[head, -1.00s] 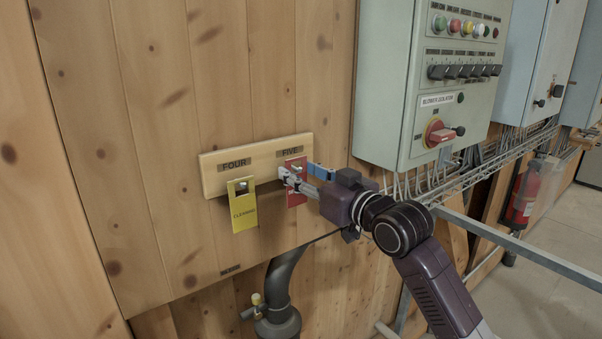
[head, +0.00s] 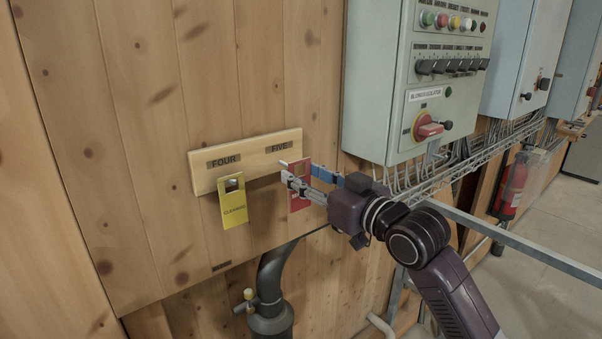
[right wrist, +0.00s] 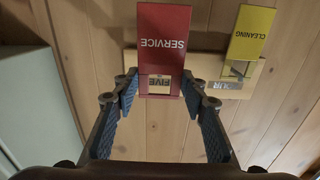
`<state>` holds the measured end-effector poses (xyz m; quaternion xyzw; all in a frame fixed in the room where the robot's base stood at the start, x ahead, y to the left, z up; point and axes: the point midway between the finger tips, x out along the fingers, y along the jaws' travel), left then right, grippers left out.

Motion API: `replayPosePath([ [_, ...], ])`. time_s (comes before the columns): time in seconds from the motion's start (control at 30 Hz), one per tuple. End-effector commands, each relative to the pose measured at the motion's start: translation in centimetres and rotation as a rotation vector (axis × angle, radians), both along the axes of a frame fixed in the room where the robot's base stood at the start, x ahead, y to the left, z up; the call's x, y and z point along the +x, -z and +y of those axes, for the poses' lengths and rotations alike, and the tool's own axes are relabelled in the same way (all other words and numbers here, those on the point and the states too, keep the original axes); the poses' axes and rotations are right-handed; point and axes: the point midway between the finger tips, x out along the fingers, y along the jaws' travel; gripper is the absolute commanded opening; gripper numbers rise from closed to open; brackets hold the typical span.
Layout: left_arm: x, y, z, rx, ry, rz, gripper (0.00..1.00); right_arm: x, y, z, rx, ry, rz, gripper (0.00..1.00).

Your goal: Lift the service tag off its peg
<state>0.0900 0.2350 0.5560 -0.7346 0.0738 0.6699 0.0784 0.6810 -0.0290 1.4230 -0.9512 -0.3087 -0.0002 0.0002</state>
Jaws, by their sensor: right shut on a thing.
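The red service tag (head: 298,200) hangs upright in front of the right end of the wooden peg board (head: 246,155), below the label FIVE. My right gripper (head: 300,184) is shut on the tag near its upper part, coming in from the right. In the right wrist view the tag (right wrist: 163,35) appears upside down, with a blue finger pad at each side edge. The FIVE label shows through its opening, and I see no peg in that opening. Whether the tag touches the peg is hidden. My left gripper is not in view.
A yellow cleaning tag (head: 233,204) hangs under FOUR, close to the left. A grey control cabinet (head: 400,120) with buttons and a red isolator switch (head: 428,127) stands right of the board. A dark pipe with a valve (head: 270,300) is below. Free room lies in front of the wall.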

Motion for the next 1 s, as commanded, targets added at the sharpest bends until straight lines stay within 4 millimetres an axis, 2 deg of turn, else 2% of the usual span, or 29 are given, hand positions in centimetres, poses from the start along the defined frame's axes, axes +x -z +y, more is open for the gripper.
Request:
replayPosePath([
  [0.23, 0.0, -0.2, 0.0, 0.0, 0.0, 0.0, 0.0, -0.5, 0.0, -0.4, 0.0, 0.0, 0.0, 0.17],
  [0.7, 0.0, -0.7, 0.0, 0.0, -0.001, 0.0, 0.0, -3.4, 0.0, -2.5, -0.001, 0.0, 0.001, 0.17],
  [1.0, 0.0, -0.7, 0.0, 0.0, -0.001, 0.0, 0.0, -3.6, 0.0, -2.6, -0.001, -0.001, 0.001, 0.17],
])
